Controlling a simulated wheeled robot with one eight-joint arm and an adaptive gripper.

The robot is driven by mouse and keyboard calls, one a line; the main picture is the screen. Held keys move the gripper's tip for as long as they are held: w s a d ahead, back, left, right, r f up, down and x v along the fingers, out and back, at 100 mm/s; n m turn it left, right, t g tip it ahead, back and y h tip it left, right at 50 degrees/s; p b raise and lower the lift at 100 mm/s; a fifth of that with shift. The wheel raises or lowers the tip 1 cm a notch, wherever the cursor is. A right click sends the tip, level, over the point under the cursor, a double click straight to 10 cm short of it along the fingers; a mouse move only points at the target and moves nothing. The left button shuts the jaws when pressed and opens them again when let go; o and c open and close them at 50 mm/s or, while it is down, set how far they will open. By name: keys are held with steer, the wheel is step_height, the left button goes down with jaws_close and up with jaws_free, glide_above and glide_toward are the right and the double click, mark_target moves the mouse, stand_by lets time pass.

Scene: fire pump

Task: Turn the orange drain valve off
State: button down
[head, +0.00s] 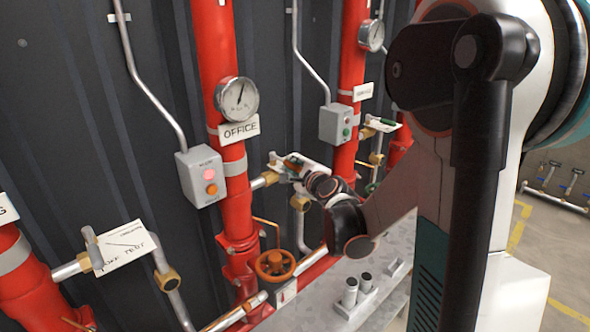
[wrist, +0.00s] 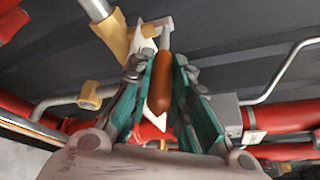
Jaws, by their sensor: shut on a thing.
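My gripper (wrist: 160,90) is shut on an orange lever handle (wrist: 161,82), which lies lengthwise between its green finger pads. In the head view, my gripper (head: 294,166) is at the brass and silver valve fittings to the right of the red OFFICE pipe (head: 238,205). The held handle is mostly hidden there by the fingers. The lever's metal stem (wrist: 164,38) runs up to a brass fitting (wrist: 148,33) in the wrist view. An orange handwheel (head: 275,265) sits lower on the OFFICE pipe, apart from my gripper.
A grey button box (head: 201,177) and a pressure gauge (head: 237,98) are beside my gripper to the left. Another red pipe (head: 346,125) and grey box (head: 336,124) stand to the right. A grey surface (head: 335,285) with small cylinders is below. Open floor (head: 560,245) lies at right.

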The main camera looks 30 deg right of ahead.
steer(key=shift+a, duration=0.1)
steer(key=c, duration=1.5)
jaws_free()
steer(key=shift+s, duration=0.1)
steer(key=v, duration=1.1)
steer(key=shift+s+a+r, duration=0.1)
steer(key=shift+s+r, duration=0.05)
steer(key=shift+s, duration=0.25)
